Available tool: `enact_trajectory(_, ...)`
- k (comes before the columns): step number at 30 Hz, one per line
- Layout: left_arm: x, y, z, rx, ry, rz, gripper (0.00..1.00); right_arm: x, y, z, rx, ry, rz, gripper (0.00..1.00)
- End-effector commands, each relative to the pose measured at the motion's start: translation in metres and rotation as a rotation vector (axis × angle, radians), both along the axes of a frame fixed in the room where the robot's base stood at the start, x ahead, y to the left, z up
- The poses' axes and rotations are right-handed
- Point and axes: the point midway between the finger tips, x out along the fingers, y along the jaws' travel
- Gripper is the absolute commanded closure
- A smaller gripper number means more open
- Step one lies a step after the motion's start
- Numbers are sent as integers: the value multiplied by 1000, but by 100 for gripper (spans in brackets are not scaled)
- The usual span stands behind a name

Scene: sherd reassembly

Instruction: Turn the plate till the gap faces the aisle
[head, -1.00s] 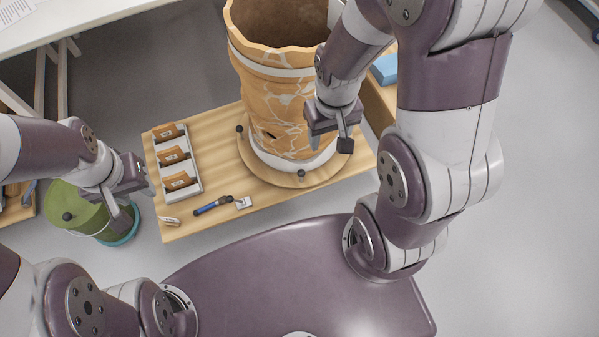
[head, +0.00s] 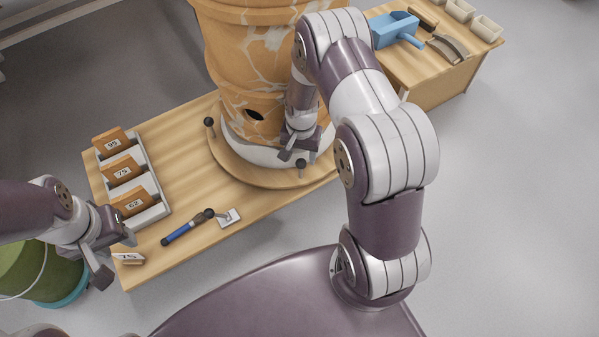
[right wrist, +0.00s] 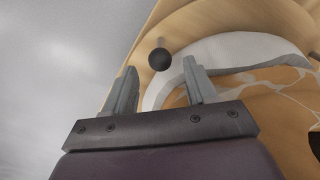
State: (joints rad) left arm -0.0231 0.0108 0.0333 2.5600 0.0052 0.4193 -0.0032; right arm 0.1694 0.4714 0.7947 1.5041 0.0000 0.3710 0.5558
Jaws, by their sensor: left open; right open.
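The round wooden plate (head: 232,172) lies on the wooden table and carries a large orange jar (head: 230,50) with pale crack lines. A white support (head: 240,149) surrounds the jar's foot. A dark gap (head: 255,115) shows low on the jar, towards the front. Dark knobs stand on the plate's rim, one at left (head: 209,122) and one at front (head: 300,167). My right gripper (head: 293,156) is open and low beside the front knob. In the right wrist view a knob (right wrist: 159,58) appears between its open fingers, not gripped. My left gripper (head: 112,255) is open and empty at the table's left edge.
A rack (head: 151,185) of numbered sherds stands left on the table. A blue-handled tool (head: 185,229), a small white piece (head: 229,217) and a label (head: 128,258) lie near the front edge. A green bucket (head: 45,270) stands left. A side table (head: 440,85) holds a blue dustpan (head: 395,29).

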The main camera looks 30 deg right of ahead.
Motion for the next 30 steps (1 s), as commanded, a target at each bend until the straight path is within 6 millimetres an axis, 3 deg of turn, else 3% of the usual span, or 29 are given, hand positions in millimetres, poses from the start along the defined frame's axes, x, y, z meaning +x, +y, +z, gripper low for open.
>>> enact_trajectory(1,0,0,-19,0,0,0,57,-1,0,-24,1,2,1,43)
enact_trajectory(7,0,0,-44,0,0,0,57,0,0,-64,1,1,2,43)
enact_trajectory(12,0,0,-51,0,0,0,57,0,0,-76,0,0,2,43)
enact_trajectory(20,0,0,-49,0,0,0,57,0,0,-75,0,0,2,43)
enact_trajectory(25,0,0,-49,0,0,0,57,0,0,-75,0,0,3,96)
enact_trajectory(26,0,0,-49,0,0,0,57,0,0,-75,0,0,3,100)
enact_trajectory(30,0,0,-49,0,0,0,57,0,0,-75,0,0,1,100)
